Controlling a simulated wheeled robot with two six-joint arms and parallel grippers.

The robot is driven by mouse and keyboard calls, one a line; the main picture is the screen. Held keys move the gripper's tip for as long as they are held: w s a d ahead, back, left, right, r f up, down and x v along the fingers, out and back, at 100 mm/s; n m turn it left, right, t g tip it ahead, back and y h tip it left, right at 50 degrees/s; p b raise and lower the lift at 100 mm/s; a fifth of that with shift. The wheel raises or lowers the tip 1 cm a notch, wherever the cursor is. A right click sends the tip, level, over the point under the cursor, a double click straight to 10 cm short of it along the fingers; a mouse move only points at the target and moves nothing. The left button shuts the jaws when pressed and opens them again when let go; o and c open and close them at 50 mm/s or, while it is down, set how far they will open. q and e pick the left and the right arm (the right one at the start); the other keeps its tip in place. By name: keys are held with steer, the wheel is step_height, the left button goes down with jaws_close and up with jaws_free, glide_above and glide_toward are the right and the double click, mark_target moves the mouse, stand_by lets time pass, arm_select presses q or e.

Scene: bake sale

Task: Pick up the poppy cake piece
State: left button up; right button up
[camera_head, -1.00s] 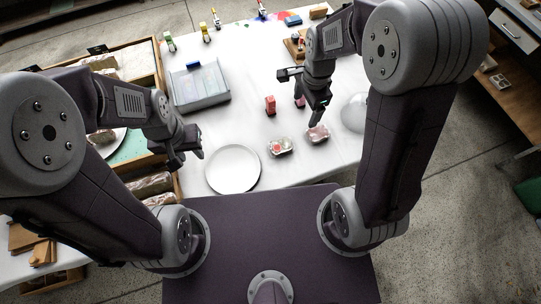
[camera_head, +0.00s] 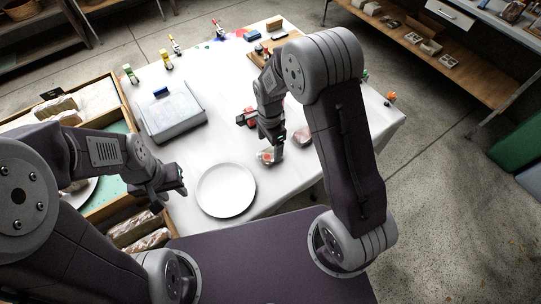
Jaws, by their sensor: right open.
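A small clear package with red and pale contents (camera_head: 265,157) lies on the white table, right of the plate. A second, pinkish package (camera_head: 302,136) lies farther right, partly behind my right arm. I cannot tell which thing here is the poppy cake piece. My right gripper (camera_head: 272,143) is open, pointing down at the first package and partly covering it; I cannot tell whether it touches. My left gripper (camera_head: 176,185) hangs left of the plate, away from both packages; its jaw opening is unclear.
A white round plate (camera_head: 226,188) sits near the table's front edge. A clear bin (camera_head: 172,118) stands behind it. A wooden crate with wrapped loaves (camera_head: 148,240) is at left. A red object (camera_head: 249,112) is beside my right gripper.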

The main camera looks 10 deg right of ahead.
mark_target(270, 153)
step_height(270, 153, down, 5)
steer(key=shift+w+d+f+b, duration=0.1)
steer(key=shift+d+b, duration=0.05)
steer(key=shift+b, duration=0.15)
steer(key=c, duration=0.9)
steer(key=shift+r, duration=0.65)
step_height(270, 153, up, 3)
steer(key=shift+p, duration=0.35)
steer(key=s+d+r, duration=0.1)
steer(key=d+r, duration=0.6)
steer(key=d, duration=0.4)
steer(key=shift+s+d+p, duration=0.3)
steer(key=shift+p, duration=0.05)
